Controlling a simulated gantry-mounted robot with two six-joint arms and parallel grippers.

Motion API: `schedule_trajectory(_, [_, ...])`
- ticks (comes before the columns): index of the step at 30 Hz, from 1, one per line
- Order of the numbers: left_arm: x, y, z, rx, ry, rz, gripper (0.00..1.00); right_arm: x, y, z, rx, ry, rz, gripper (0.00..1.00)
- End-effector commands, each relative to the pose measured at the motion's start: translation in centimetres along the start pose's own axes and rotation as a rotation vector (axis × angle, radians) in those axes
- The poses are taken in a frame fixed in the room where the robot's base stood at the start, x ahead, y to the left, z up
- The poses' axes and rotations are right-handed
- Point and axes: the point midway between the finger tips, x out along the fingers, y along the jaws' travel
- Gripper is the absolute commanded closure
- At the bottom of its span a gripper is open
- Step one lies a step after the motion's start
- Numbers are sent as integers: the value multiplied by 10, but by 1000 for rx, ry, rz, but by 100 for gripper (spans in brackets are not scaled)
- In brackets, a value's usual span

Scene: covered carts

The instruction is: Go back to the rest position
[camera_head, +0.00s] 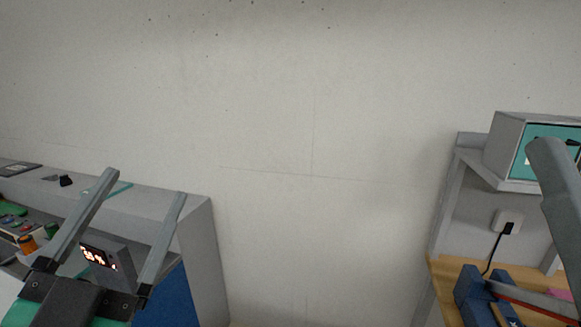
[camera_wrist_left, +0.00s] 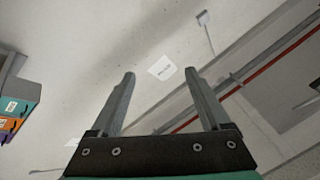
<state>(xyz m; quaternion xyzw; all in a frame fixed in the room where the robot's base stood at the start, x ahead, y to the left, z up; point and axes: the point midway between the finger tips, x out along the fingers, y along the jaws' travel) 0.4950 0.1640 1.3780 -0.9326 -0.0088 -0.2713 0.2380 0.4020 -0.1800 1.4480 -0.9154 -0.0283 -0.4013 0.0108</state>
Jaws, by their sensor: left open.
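My left gripper (camera_head: 147,183) is at the lower left of the head view, its two grey fingers wide apart and pointing up. Nothing is between them. In the left wrist view the same gripper (camera_wrist_left: 160,74) is open and empty, with the ceiling behind it. At the right edge of the head view a grey part of my right gripper (camera_head: 560,195) reaches up in front of the shelf. The rest of it is cut off by the frame, so its opening does not show.
A grey cart (camera_head: 205,250) with a dark display box (camera_head: 108,262) stands behind my left gripper. At right are a grey shelf (camera_head: 447,200), a teal-fronted box (camera_head: 510,145), a wall socket (camera_head: 508,221) and a blue tool (camera_head: 470,290) on a wooden top. Bare wall fills the middle.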

Motion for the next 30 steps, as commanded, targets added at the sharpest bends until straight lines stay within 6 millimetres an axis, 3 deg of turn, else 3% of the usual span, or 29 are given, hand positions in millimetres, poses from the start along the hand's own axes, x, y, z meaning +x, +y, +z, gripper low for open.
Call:
schedule_trajectory(1, [-8, -16, -37, -57, 83, -46, 20, 1, 0, 0, 0, 0, 0, 50])
schedule_trajectory(3, [-26, -41, -76, -163, 187, -110, 20, 0, 0, 0, 0, 0, 0, 50])
schedule_trajectory(5, [-47, -58, -97, -316, 266, -148, 20, 0, 0, 0, 0, 0, 0, 50])
schedule_trajectory(7, [-44, -61, -98, -508, 277, -130, 20, 3, 0, -3, 0, -1, 0, 50])
schedule_trajectory(9, [-17, -83, -136, -489, 274, -131, 20, 41, 0, -37, 0, -2, 0, 50])
schedule_trajectory(14, [18, -113, -185, -487, 271, -131, 20, 91, 0, -85, 0, 1, 0, 50])
schedule_trajectory(24, [105, -187, -310, -486, 269, -130, 20, 216, 1, -199, 0, 0, 0, 50])
schedule_trajectory(30, [142, -219, -364, -485, 268, -130, 20, 270, 1, -249, 0, 0, 0, 50])
